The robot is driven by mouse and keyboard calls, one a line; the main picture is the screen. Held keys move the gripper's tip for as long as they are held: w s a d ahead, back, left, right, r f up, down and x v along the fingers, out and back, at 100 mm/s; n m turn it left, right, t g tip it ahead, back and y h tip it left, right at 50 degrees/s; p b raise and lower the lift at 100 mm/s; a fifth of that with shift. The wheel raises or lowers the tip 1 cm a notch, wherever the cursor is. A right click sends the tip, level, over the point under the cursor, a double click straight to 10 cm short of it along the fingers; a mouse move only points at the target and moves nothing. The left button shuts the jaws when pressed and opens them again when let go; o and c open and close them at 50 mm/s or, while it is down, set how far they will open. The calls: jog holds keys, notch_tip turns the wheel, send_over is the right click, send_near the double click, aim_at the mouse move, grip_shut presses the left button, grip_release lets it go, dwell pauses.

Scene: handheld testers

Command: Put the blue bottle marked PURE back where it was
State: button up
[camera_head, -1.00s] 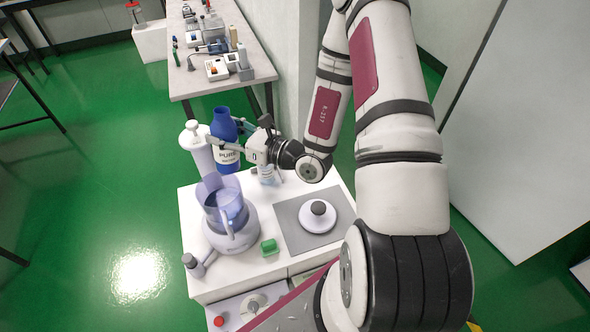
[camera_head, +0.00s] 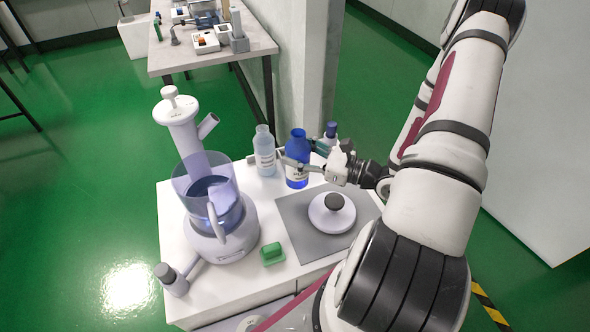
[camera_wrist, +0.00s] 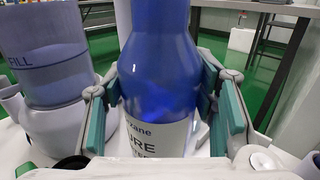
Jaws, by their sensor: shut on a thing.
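The blue bottle marked PURE (camera_head: 297,147) is at the back of the white cabinet top (camera_head: 182,292), between a clear bottle and my gripper's wrist. My gripper (camera_head: 299,166) is shut on it, with fingers around its lower body. In the wrist view the blue bottle (camera_wrist: 162,75) stands upright between the green finger pads of my gripper (camera_wrist: 160,128), its white label facing the camera. Its base is hidden in the wrist view, and I cannot tell whether it touches the top.
A clear bottle (camera_head: 264,152) stands just left of the blue one; a blue-capped bottle (camera_head: 331,131) is behind my gripper.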

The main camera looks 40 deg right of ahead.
jog(key=f, duration=0.1)
jog(key=s+d+f+b, duration=0.1)
jog(key=f, duration=0.1)
jog(key=shift+s+d+b, duration=0.1)
jog(key=shift+s+b, duration=0.05)
jog(key=shift+b, duration=0.15)
jog(key=w+d+f+b, duration=0.2)
jog(key=w+d, duration=0.2)
jog(key=w, duration=0.2)
jog(key=w+d+f+b, duration=0.2)
jog(key=w+d+b, duration=0.1)
jog(key=w, duration=0.4)
jog(key=shift+w+d+f, duration=0.25)
jog(key=shift+d+f, duration=0.15)
jog(key=shift+d, duration=0.2)
jog(key=shift+f, duration=0.2)
jog(key=o, duration=1.6)
